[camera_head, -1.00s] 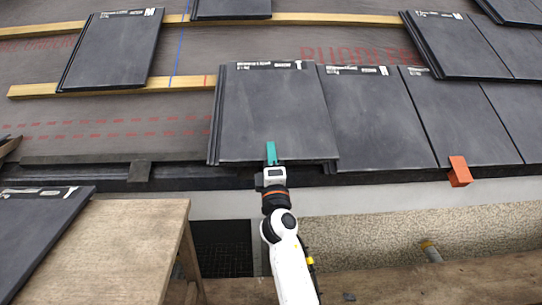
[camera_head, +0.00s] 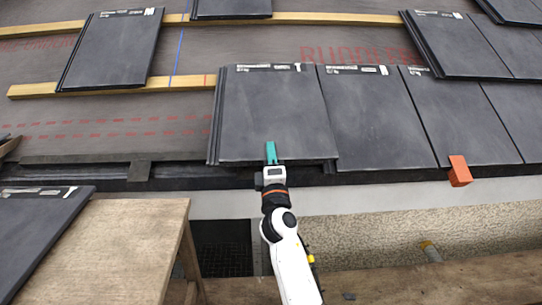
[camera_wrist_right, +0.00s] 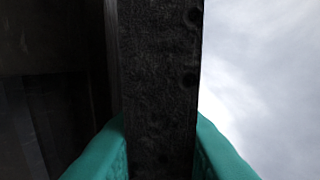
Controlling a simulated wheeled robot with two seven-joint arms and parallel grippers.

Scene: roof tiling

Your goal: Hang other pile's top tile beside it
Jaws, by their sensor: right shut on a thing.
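A dark grey tile (camera_head: 272,115) lies at the left end of the lower row, its right edge along the neighbouring tile (camera_head: 375,118). My right gripper (camera_head: 271,153), with teal fingers, is shut on the lower edge of this end tile. In the right wrist view the tile's dark edge (camera_wrist_right: 160,90) stands between the two teal fingers. My left gripper is not in view.
A wooden board (camera_head: 120,250) stands at the lower left. A loose-standing tile (camera_head: 110,50) lies higher on the roof. An orange block (camera_head: 459,171) sits at the row's lower edge. Bare underlay and a batten (camera_head: 110,88) show left of the end tile.

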